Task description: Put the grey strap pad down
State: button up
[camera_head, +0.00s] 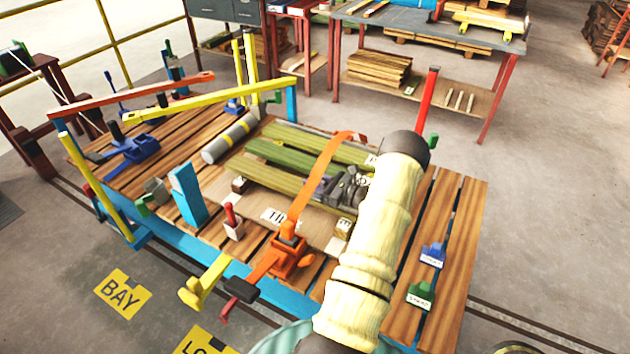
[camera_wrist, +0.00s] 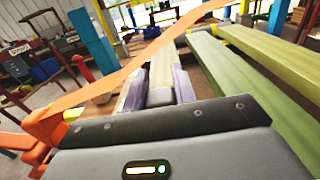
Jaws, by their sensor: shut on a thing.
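My gripper (camera_head: 346,190) is low over the right end of the green timbers (camera_head: 285,178), its dark grey body largely merging with what it holds. In the wrist view its two purple-grey fingers (camera_wrist: 158,80) are shut on a small grey block, which I take as the grey strap pad (camera_wrist: 160,96). Whether the pad touches a timber cannot be told. An orange strap (camera_head: 318,178) arches over the timbers beside my gripper, up from the orange ratchet (camera_head: 288,250). The strap also crosses the wrist view (camera_wrist: 130,68).
The slatted cart (camera_head: 455,245) has bare boards at right, with a blue clip (camera_head: 432,255) and a green clip (camera_head: 420,295). A grey cylinder (camera_head: 230,138) and yellow bar (camera_head: 210,100) lie behind at left. A red post (camera_head: 427,100) stands at the far right.

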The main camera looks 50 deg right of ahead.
jog(key=shift+f, duration=0.2)
jog(key=o, duration=1)
jog(key=shift+r, duration=0.1)
jog(key=shift+r, duration=0.1)
jog(key=b+v, duration=0.1)
jog(key=v, duration=1.1)
